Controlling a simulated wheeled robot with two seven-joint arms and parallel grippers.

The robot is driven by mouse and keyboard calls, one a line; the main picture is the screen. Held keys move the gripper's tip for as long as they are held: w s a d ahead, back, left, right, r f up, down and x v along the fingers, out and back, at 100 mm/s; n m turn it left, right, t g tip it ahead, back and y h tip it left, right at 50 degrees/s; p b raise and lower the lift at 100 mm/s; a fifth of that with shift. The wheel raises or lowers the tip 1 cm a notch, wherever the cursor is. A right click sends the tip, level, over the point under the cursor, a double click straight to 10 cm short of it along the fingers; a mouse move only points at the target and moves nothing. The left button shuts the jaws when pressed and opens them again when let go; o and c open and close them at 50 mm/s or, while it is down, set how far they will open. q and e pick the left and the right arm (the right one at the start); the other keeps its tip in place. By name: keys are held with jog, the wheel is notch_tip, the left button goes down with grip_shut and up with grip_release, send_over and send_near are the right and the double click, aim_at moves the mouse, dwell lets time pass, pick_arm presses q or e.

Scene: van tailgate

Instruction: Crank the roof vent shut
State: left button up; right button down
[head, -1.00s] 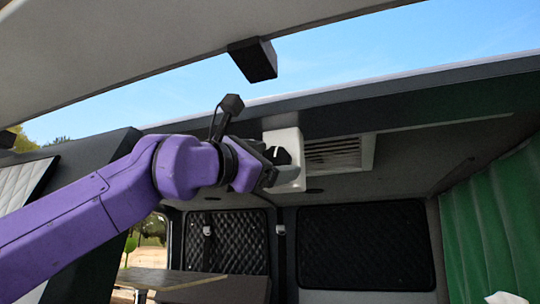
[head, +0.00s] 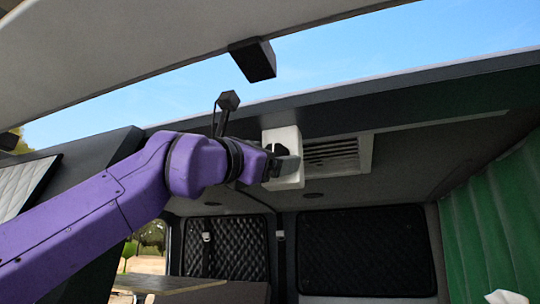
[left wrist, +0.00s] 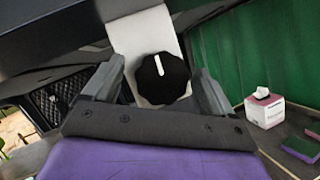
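The roof vent (head: 338,154) is a slatted grille set in a pale frame in the van ceiling. Its slats look tilted, but I cannot tell how far open they are. A white box (head: 281,137) sits at its left end. In the left wrist view the box (left wrist: 150,30) carries a black lobed knob (left wrist: 163,79) with a white pointer line, near upright and leaning slightly left. My left gripper (head: 284,165) is at the box. In the left wrist view its fingers (left wrist: 160,88) stand apart on either side of the knob, with gaps showing. My right gripper is out of view.
The raised tailgate (head: 150,45) with a dark block (head: 253,60) hangs above. A green curtain (head: 490,225) is at right. A wooden table (head: 165,283) is low at left. A tissue box (left wrist: 264,108) stands on a surface at right in the wrist view.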

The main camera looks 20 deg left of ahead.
pick_arm(q)
jog(key=shift+w+f, duration=0.1)
jog(key=shift+w, duration=0.05)
jog(key=b+v, duration=0.6)
jog(key=v, duration=0.4)
jog(key=shift+s, duration=0.25)
jog(key=shift+a, duration=0.1)
